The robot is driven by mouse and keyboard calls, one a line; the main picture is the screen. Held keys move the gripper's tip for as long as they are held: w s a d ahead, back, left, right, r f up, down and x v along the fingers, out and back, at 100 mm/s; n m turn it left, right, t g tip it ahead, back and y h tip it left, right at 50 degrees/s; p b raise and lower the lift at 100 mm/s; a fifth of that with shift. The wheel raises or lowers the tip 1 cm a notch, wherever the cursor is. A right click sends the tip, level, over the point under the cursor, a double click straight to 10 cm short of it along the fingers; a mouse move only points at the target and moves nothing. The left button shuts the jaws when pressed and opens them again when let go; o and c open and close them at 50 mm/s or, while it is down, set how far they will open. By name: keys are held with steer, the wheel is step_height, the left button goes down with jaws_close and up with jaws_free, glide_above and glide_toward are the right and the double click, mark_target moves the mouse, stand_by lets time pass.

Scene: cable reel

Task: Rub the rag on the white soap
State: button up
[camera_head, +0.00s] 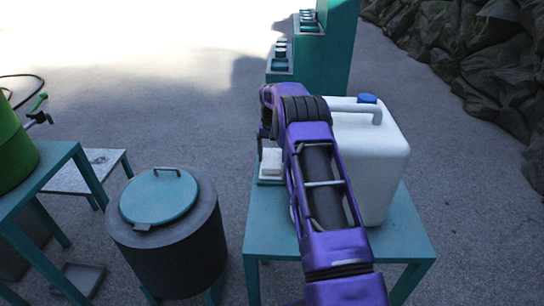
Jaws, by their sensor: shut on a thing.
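The white soap (271,161) is a pale block on a small teal holder at the left edge of a teal table (403,228). My purple arm reaches over this table from the lower right. Its end bends down just above and behind the soap. My gripper (263,146) shows only as a dark sliver there, mostly hidden by my own arm. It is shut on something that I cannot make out. I see no rag clearly. I cannot tell whether what is held touches the soap.
A white jug (372,160) with a blue cap stands on the table, right beside my arm. A dark bin (175,240) with a teal lid (158,196) stands left of the table. A teal stepped stand (325,60) is behind.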

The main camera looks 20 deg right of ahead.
mark_target(272, 158)
steer(key=shift+r+p, duration=1.65)
steer(key=shift+r, duration=1.45)
